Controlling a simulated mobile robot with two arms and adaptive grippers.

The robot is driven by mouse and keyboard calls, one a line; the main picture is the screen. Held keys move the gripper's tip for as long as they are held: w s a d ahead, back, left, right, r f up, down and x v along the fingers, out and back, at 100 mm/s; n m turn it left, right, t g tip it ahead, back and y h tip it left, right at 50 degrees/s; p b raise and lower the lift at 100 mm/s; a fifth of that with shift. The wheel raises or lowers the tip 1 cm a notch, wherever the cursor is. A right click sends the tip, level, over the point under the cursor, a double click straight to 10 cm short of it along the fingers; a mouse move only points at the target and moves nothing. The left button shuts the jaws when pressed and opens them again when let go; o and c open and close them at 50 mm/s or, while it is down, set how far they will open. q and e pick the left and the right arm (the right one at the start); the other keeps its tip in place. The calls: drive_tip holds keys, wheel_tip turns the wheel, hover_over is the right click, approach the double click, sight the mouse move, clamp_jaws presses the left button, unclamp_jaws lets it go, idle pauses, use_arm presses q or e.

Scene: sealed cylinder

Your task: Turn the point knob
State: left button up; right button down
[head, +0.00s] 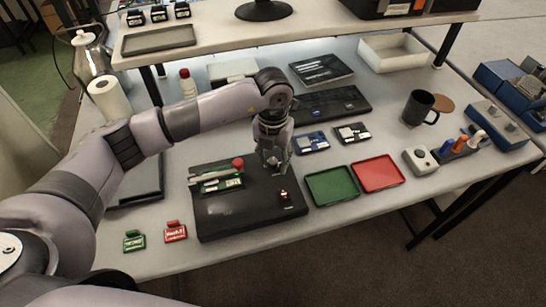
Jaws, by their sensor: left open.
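A small dark knob (284,195) with red and white marks sits on the right part of the black fixture box (235,222). I cannot make out which way it points. My left gripper (274,166) is open and points down over the back right part of the box, a little behind the knob and apart from it in the picture. A clamp with a red ball (238,163) and a green circuit board (228,184) are on the left part of the box. My right gripper is not in view.
A green tray (331,186) and a red tray (377,173) lie right of the box. A green tag (134,241) and a red tag (175,232) lie front left. A black mug (418,107) stands farther right. A shelf (220,38) spans the back.

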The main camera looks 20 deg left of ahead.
sight(273, 161)
use_arm(q)
wheel_tip(273, 161, up, 12)
idle(0.5)
drive_tip(key=shift+f, duration=0.1)
